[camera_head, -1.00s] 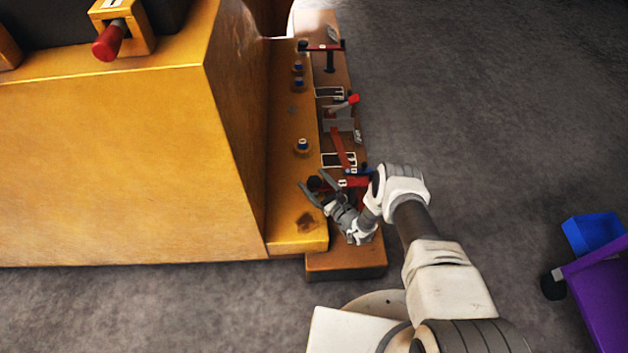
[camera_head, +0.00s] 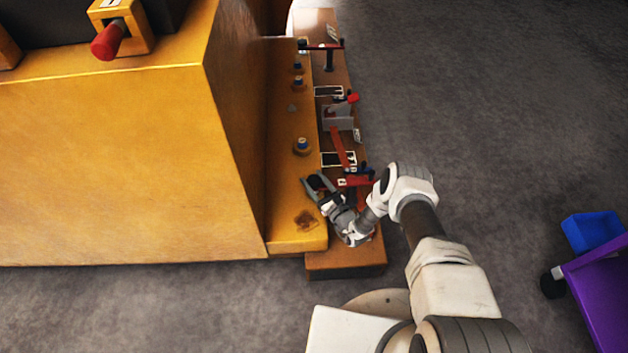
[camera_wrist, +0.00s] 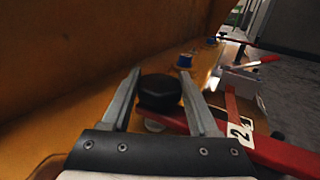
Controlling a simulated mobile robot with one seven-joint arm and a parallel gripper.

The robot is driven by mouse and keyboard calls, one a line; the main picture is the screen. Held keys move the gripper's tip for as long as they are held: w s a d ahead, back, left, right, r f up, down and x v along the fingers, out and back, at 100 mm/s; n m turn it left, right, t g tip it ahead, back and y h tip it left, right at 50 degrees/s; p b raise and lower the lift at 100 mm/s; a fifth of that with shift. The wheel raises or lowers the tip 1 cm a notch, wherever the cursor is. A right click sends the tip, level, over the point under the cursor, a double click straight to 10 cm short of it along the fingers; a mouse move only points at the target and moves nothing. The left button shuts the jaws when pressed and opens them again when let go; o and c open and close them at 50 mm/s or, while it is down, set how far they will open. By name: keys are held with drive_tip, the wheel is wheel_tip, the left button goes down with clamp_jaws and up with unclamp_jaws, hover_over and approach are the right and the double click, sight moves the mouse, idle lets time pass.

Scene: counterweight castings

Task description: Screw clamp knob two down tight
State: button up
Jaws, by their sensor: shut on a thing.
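Clamp knob two is a black, faceted knob (camera_wrist: 160,92), seen in the wrist view beside a red clamp arm (camera_wrist: 285,152) with a white label reading 2 (camera_wrist: 240,131). My gripper (camera_wrist: 160,77) has its two grey fingers on either side of the knob and is shut on it. In the head view my gripper (camera_head: 318,181) is at the near end of the yellow ledge, and the knob shows dark and small between the fingers. The knob's underside and stem are mostly hidden, so I cannot tell how far down it sits.
Several blue-topped studs (camera_head: 302,146) stand along the yellow ledge (camera_head: 285,215). A brown bench (camera_head: 345,262) beside it holds red clamps and a grey block (camera_head: 338,118). The tall yellow casting (camera_head: 120,160) walls the left. Open floor lies right, with a purple cart (camera_head: 598,300).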

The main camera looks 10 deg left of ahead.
drive_tip(key=m+t+h, duration=0.2)
drive_tip(key=h, duration=0.1)
drive_tip(key=m+t+h, duration=0.1)
drive_tip(key=m+h, duration=0.1)
drive_tip(key=h, duration=0.1)
drive_tip(key=shift+a+m+t, duration=0.1)
drive_tip(key=shift+m+t, duration=0.2)
drive_tip(key=shift+t, duration=0.1)
drive_tip(key=shift+m+t+h, duration=0.4)
drive_tip(key=shift+m+h, duration=0.6)
drive_tip(key=shift+h, duration=0.9)
drive_tip(key=o, duration=1.4)
drive_tip(key=shift+s+d, duration=0.2)
